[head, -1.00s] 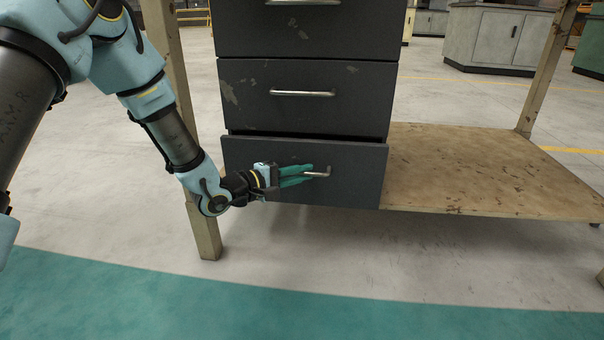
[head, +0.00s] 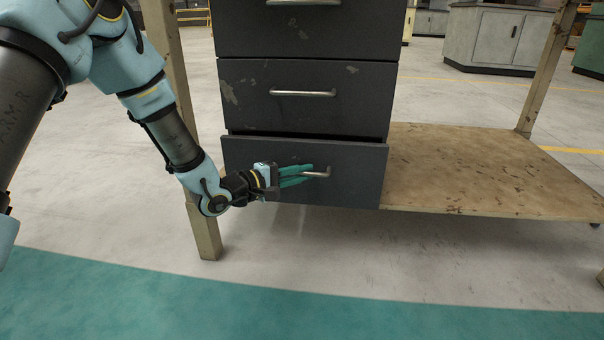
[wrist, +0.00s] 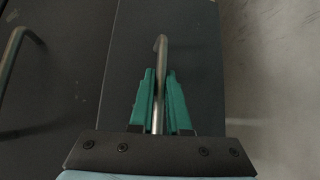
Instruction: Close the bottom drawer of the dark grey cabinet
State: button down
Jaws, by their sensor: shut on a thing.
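The dark grey cabinet (head: 240,100) stands under the bench. Its bottom drawer (head: 345,188) sticks out a little past the drawers above, with a dark gap along its top edge. My gripper (head: 312,174) comes from the left, with its green fingers on the drawer's metal bar handle (head: 328,171). In the wrist view, the fingers (wrist: 160,100) lie on both sides of the handle (wrist: 161,52), shut on it. The fingers hide the left part of the handle in the head view.
The middle drawer (head: 350,105) has its own bar handle just above. A bench leg (head: 207,230) stands left of the cabinet, close to my arm. A worn wooden shelf (head: 470,170) lies to the right. The floor in front is clear.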

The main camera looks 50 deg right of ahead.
jog(key=shift+w+d+p, duration=0.6)
jog(key=shift+d+p, duration=0.05)
jog(key=shift+d, duration=0.3)
jog(key=shift+w+d+p, duration=0.6)
jog(key=shift+d+p, duration=0.05)
jog(key=shift+d, duration=0.25)
jog(key=shift+r, duration=0.1)
jog(key=c, duration=0.9)
grip_release()
jog(key=p, duration=0.5)
send_near(301, 164)
jog(key=shift+d, duration=0.1)
